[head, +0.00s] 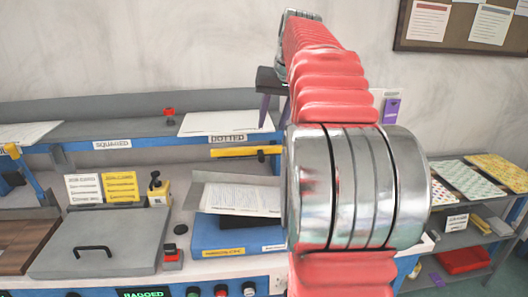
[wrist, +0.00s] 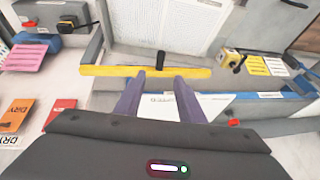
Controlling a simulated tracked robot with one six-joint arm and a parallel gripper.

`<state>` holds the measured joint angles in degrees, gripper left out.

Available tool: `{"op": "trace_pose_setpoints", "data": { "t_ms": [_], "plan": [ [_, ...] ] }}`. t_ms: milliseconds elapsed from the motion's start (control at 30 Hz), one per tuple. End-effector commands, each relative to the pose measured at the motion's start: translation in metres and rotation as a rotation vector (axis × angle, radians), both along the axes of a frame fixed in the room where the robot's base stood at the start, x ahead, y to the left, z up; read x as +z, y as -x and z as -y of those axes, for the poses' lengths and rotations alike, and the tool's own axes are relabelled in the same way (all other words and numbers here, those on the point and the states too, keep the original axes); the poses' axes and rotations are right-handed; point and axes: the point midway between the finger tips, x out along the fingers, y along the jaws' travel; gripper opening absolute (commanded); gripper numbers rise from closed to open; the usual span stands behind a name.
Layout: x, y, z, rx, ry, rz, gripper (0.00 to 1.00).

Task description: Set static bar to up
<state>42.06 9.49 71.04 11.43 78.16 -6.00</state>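A yellow bar (head: 243,151) with a short black handle (head: 261,155) is on the bench under the DOTTED sign in the head view. I take it as the static bar, though no label on it is readable. In the wrist view the yellow bar (wrist: 110,70) lies across the picture, its black handle (wrist: 160,60) near the middle. My gripper (wrist: 157,85) is open, with two purple fingers apart and nothing between them. The handle shows just beyond the gap. In the head view my gripper (head: 272,122) is above and behind the bar, partly hidden by my arm.
A yellow box with a black lever (head: 158,189) and a grey lidded panel (head: 100,243) are to the left. A shelf with patterned sheets (head: 470,185) stands right. A red-topped switch (head: 169,117) sits on the ledge.

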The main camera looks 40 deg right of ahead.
Motion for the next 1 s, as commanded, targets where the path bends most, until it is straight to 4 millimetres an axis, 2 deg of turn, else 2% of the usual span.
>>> {"op": "trace_pose_setpoints", "data": {
  "t_ms": [267, 1000],
  "plan": [
    [-0.016, -0.007, 0.001, 0.0, -0.001, -0.002, 0.36],
    [-0.115, -0.05, 0.012, -0.001, -0.002, -0.002, 0.36]
  ]
}}
